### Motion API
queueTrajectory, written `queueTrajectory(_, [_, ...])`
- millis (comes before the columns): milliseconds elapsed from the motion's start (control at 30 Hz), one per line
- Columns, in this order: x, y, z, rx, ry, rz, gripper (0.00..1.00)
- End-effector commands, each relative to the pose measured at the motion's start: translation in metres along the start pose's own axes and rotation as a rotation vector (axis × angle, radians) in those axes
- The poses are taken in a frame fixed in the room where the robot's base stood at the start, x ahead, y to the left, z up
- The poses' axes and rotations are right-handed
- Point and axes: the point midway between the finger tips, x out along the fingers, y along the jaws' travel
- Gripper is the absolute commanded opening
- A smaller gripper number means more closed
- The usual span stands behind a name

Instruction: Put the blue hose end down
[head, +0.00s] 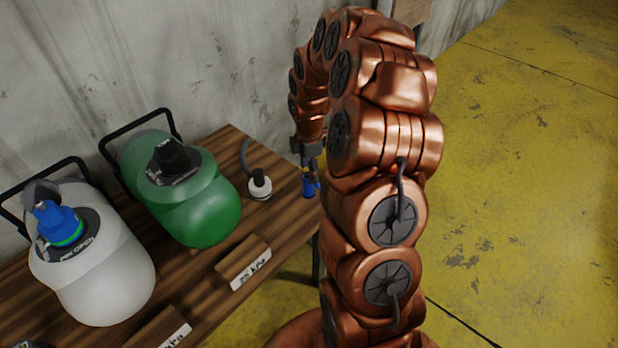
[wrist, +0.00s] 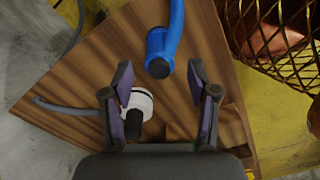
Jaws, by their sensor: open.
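The blue hose end (wrist: 160,55) has a dark tip and lies between and just beyond my two fingertips in the wrist view, over the wooden bench top. In the head view the blue hose end (head: 308,187) shows below my gripper (head: 311,162), at the bench's right end, partly hidden by my arm. My gripper (wrist: 160,74) is open, with a gap between each finger and the hose end. I cannot tell whether the hose end touches the wood.
A white fitting (head: 260,187) on a grey hose sits on the bench (head: 285,213), close to my left finger in the wrist view. A green tank (head: 200,208) and white tank (head: 100,290) stand left. A mesh basket (wrist: 275,45) is beyond the bench edge.

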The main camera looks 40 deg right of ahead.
Motion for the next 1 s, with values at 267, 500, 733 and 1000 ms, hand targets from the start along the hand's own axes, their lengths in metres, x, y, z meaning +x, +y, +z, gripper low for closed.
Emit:
queueTrajectory(267, [-0.052, 0.002, 0.0, 0.0, 0.0, 0.008, 0.59])
queueTrajectory(500, [-0.073, 0.001, 0.0, -0.001, 0.0, 0.004, 0.59])
queueTrajectory(733, [-0.08, -0.006, -0.007, 0.017, 0.002, -0.001, 0.59])
queueTrajectory(1000, [-0.113, -0.071, -0.063, 0.219, 0.005, -0.042, 0.59])
